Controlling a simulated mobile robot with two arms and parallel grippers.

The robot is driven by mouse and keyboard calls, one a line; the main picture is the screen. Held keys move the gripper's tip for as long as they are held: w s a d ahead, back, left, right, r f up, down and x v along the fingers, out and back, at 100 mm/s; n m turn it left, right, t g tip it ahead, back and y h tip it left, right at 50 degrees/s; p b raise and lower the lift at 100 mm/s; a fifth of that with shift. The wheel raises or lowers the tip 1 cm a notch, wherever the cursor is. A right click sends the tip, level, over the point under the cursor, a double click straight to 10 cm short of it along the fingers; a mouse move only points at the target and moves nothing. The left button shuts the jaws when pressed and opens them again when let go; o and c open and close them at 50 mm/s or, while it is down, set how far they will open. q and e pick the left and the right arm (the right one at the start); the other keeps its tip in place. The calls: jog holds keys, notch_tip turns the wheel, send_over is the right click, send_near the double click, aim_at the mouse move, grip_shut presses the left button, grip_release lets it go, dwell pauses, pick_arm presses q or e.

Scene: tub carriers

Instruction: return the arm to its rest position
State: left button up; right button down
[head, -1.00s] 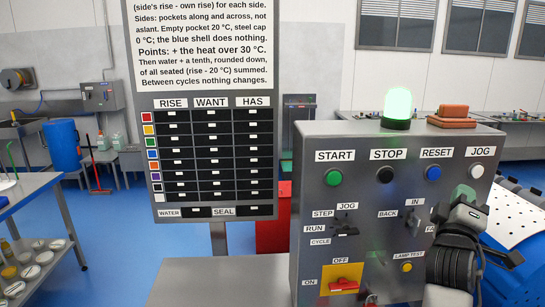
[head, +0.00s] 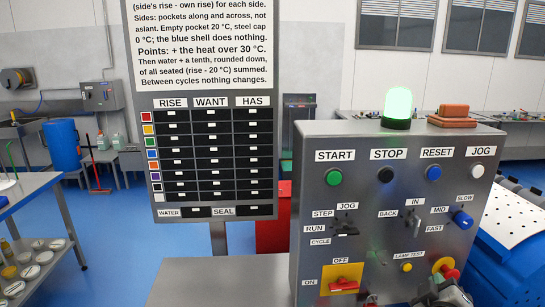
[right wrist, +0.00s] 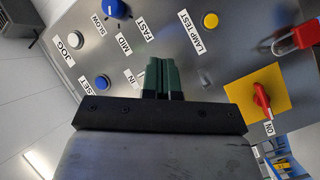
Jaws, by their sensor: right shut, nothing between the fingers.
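My right arm shows at the bottom right of the head view, low in front of the grey control panel (head: 395,215). Its gripper (head: 438,288) is partly cut off by the lower edge. In the right wrist view its two green fingers (right wrist: 161,76) are together with nothing between them. They point at the panel face; I cannot tell how far off it they are. My left arm and gripper are not in view.
The panel has START (head: 334,177), STOP (head: 385,174), RESET (head: 433,172) and JOG (head: 477,171) buttons, a blue speed knob (head: 462,220) and a red rotary switch (head: 344,285). A red stop button (head: 447,268) is close by my right gripper. A green lamp (head: 397,108) glows on top.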

jog(key=s+a+f+m+g+y, duration=0.2)
jog(key=s+a+f+g+y, duration=0.35)
jog(key=s+f, duration=0.65)
jog(key=s+a+f+m+g+y, duration=0.1)
jog(key=s+a+f+g+y, duration=0.2)
jog(key=s+a+f+g, duration=0.8)
jog(key=s+d+f+t+b, duration=0.1)
jog(key=s+d+f+t, duration=0.1)
jog(key=f, duration=1)
jog(key=s+d+f+t+b, duration=0.1)
jog(key=s+f+t+b, duration=0.15)
jog(key=f, duration=0.85)
jog(key=s+d+f+g+b, duration=0.1)
jog(key=s+d+f, duration=0.2)
jog(key=s+f, duration=1.4)
notch_tip(320, 180, down, 3)
jog(key=shift+g+h, duration=0.3)
jog(key=shift+h, duration=0.05)
jog(key=shift+d, duration=0.1)
